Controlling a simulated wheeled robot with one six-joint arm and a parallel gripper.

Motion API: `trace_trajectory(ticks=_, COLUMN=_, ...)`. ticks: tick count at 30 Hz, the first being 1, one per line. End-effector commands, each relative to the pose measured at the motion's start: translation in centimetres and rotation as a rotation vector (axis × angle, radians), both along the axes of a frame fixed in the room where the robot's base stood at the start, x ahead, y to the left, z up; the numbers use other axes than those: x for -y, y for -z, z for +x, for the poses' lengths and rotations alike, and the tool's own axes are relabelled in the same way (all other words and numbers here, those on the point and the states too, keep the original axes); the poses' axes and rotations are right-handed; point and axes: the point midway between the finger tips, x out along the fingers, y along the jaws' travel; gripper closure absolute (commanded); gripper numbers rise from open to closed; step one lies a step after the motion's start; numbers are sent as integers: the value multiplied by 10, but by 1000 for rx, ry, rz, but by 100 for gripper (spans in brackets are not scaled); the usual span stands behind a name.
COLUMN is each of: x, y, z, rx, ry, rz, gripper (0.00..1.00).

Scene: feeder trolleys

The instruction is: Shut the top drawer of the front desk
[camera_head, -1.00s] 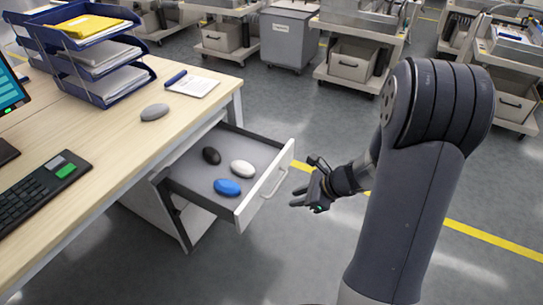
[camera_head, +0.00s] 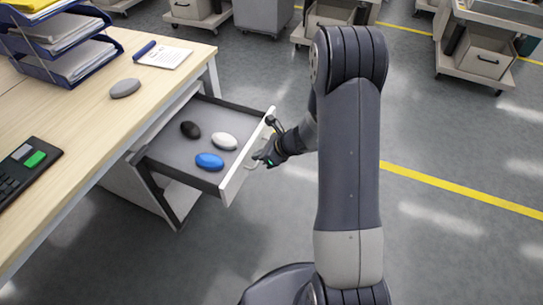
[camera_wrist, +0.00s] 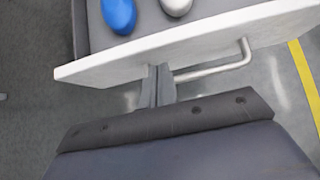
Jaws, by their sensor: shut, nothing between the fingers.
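The top drawer (camera_head: 232,176) of the front desk (camera_head: 95,105) is pulled out, with a white front and a bar handle (camera_head: 257,163). Inside lie a black mouse (camera_head: 190,130), a white mouse (camera_head: 224,141) and a blue mouse (camera_head: 209,161). My gripper (camera_head: 262,156) is at the outer side of the drawer front, beside the handle. In the wrist view my gripper (camera_wrist: 158,72) has its fingers together and empty, at the white drawer front (camera_wrist: 110,66), left of the handle (camera_wrist: 215,70). I cannot tell whether the fingertips touch the front.
On the desktop are a grey mouse (camera_head: 125,88), a notepad (camera_head: 164,55), a blue letter tray (camera_head: 68,72) and a keyboard (camera_head: 25,170). Wheeled trolleys (camera_head: 475,55) stand at the back. The grey floor to the right, with a yellow line (camera_head: 450,187), is clear.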

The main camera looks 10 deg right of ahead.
Motion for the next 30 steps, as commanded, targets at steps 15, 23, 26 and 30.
trace_trajectory(ticks=15, x=-12, y=0, z=9, rx=-1, ry=-1, rz=0, gripper=100)
trace_trajectory(ticks=23, x=-21, y=-1, z=15, rx=0, ry=-1, rz=0, gripper=100)
trace_trajectory(ticks=26, x=-33, y=-1, z=23, rx=1, ry=-5, rz=0, gripper=100)
trace_trajectory(ticks=30, x=-57, y=-1, z=40, rx=1, ry=-6, rz=0, gripper=100)
